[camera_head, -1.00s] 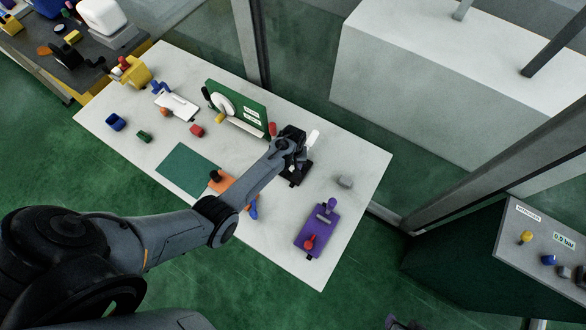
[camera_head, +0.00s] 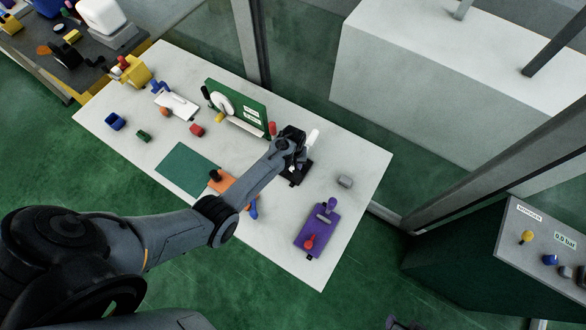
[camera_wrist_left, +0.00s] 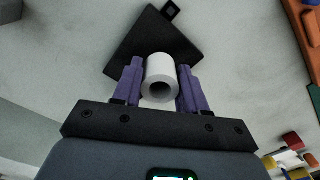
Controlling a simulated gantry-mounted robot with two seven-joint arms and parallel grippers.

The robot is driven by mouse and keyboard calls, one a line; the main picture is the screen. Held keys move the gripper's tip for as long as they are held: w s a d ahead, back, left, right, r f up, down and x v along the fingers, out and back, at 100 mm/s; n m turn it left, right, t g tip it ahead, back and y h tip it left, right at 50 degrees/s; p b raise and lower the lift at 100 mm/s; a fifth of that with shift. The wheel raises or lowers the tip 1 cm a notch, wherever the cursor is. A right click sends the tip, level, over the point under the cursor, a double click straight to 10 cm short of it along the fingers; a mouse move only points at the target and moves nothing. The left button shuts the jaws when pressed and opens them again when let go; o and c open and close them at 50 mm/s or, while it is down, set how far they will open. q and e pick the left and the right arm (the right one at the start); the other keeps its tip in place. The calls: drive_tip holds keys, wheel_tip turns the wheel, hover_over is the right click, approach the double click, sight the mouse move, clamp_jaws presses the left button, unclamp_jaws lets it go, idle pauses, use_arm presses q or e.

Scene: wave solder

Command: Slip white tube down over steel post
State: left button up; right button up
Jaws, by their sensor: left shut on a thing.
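My left gripper (camera_head: 305,146) is shut on the white tube (camera_head: 314,136), which sticks up at a tilt in the head view. In the left wrist view the tube (camera_wrist_left: 160,76) sits between the two purple fingers of the gripper (camera_wrist_left: 160,88), its open end facing the camera. A black square plate (camera_wrist_left: 150,42) lies beyond the tube; it also shows under the gripper in the head view (camera_head: 299,176). I cannot see the steel post, so I cannot tell whether the tube is around it or apart from it. My right gripper is not in view.
A purple fixture (camera_head: 316,230) and a grey block (camera_head: 345,181) are right of the black plate. A green board (camera_head: 238,107) stands behind left. The table's right corner is clear.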

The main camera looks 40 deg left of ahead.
use_arm(q)
drive_tip(key=shift+f+b, duration=1)
drive_tip(key=shift+f, duration=0.45)
idle(1.1)
drive_tip(key=o, duration=1.3)
drive_tip(key=shift+r, duration=0.15)
drive_tip(key=shift+r, duration=0.3)
wheel_tip(320, 180, up, 10)
drive_tip(key=p, duration=0.1)
drive_tip(key=shift+p, duration=0.3)
